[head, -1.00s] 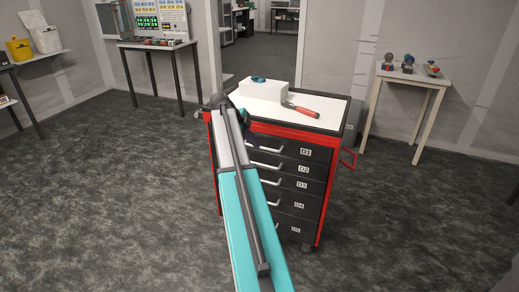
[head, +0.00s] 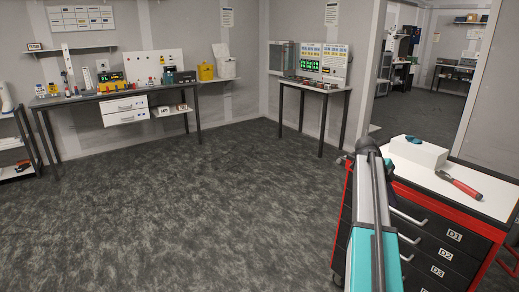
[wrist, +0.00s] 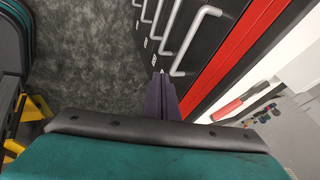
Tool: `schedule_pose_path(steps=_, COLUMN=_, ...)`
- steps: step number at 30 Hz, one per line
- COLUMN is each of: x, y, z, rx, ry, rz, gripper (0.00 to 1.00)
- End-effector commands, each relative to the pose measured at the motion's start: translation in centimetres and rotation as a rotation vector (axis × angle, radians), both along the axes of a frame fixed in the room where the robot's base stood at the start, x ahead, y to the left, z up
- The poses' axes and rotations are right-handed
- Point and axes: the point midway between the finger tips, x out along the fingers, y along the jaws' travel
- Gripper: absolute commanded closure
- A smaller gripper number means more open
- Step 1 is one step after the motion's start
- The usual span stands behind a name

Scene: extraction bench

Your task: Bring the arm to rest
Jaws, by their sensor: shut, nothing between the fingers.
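My arm (head: 375,240) stretches forward in the head view, with its far end beside the left side of the red and black drawer cart (head: 446,202). My gripper's fingers are hidden in the head view. In the wrist view my gripper (wrist: 159,76) is shut and empty, its dark fingers together. Beside them the black drawer fronts and silver handles (wrist: 196,40) run up the picture. I cannot tell whether the fingers touch the cart.
On the cart's top lie a white box (head: 420,151) with a teal item (head: 413,139), and a red-handled tool (head: 459,185). A long bench (head: 120,95) stands at the back left, a small table (head: 318,88) at the back wall. The floor (head: 190,200) at left is clear.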

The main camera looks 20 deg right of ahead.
Motion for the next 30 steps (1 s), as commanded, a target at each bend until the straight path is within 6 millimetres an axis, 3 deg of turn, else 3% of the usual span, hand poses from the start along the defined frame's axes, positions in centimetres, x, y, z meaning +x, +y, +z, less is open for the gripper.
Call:
schedule_pose_path(steps=4, x=1.3, y=1.5, z=-0.6, rx=0.005, ry=0.006, rz=0.025, gripper=1.00)
schedule_pose_path(steps=8, x=3.0, y=3.8, z=-3.6, rx=0.026, ry=0.039, rz=0.062, gripper=1.00)
schedule_pose_path(steps=17, x=4.9, y=11.2, z=-13.4, rx=0.092, ry=0.147, rz=0.157, gripper=1.00)
schedule_pose_path(steps=23, x=4.4, y=16.5, z=-20.0, rx=0.146, ry=0.213, rz=0.218, gripper=1.00)
schedule_pose_path(steps=30, x=2.6, y=22.9, z=-27.5, rx=0.220, ry=0.296, rz=0.317, gripper=1.00)
